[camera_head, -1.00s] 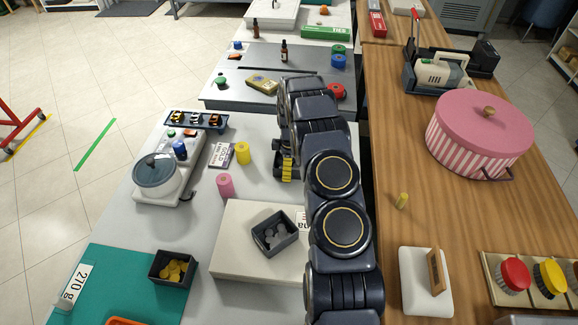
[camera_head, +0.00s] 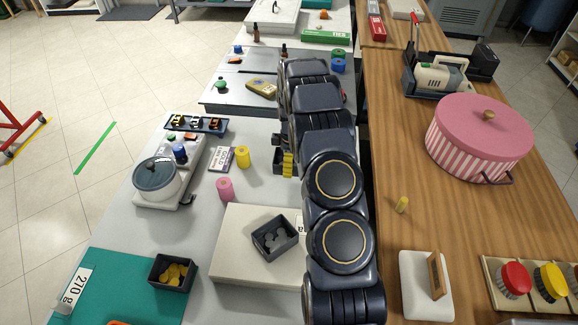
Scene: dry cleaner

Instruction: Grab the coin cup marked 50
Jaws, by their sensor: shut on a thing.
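A small dark square cup (camera_head: 159,280) with gold coins stands on the teal mat at the lower left. Another dark cup (camera_head: 283,249) with grey coins stands on a white block in the middle. I cannot read a 50 on either cup. A small dark box-like thing with yellow in it (camera_head: 288,164) shows at the left edge of my arm, partly covered; I cannot tell what it is. My arm stretches away over the table, and my gripper is hidden behind its links.
A pot (camera_head: 156,180) on a white scale, a yellow roll (camera_head: 242,157) and a pink roll (camera_head: 225,189) stand left of my arm.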

